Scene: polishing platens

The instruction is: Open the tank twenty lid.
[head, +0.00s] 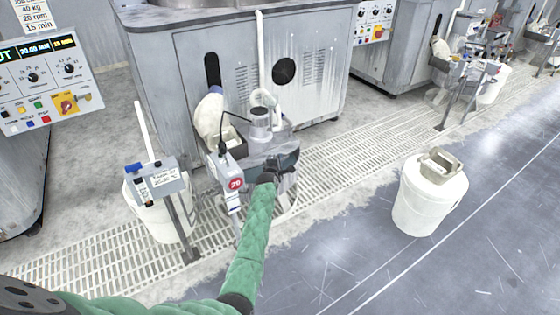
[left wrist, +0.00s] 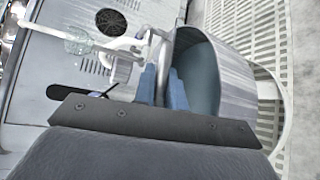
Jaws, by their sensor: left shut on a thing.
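Tank twenty (head: 288,190) is a grey cylindrical tank with a red round "20" tag (head: 236,184) on the post at its left. Its grey lid (head: 258,148) is at the top, and dark teal shows beside it. My left gripper (head: 271,174) reaches the tank's near upper edge and is shut at the lid's edge. In the left wrist view the blue fingers (left wrist: 163,88) close at the rim of the tank, with the teal inside to their right. The exact spot held is hidden by the fingers. My right gripper is not in view.
A white bucket (head: 150,215) with a label box stands left of the tank. A white lidded drum (head: 425,200) stands on the floor at right. A grey machine cabinet (head: 320,90) is behind.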

